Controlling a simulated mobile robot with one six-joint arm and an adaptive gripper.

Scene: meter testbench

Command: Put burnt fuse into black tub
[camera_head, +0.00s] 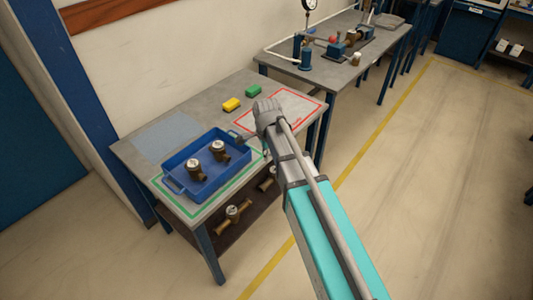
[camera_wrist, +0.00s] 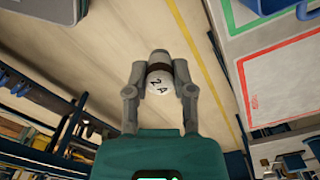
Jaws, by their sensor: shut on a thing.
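My gripper (camera_wrist: 160,78) is shut on a small fuse (camera_wrist: 159,83) in the wrist view. The fuse is a white cylinder with "2 A" printed on it, a dark brownish band and a grey metal end cap. It is held between the two fingertips, off any surface, with floor behind it. In the head view my arm reaches over the near table's right side, and the fuse cannot be made out there. I cannot make out a black tub in either view.
A red outlined area (camera_head: 310,102) is empty. A test bench (camera_head: 285,66) stands behind. The floor at right is clear.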

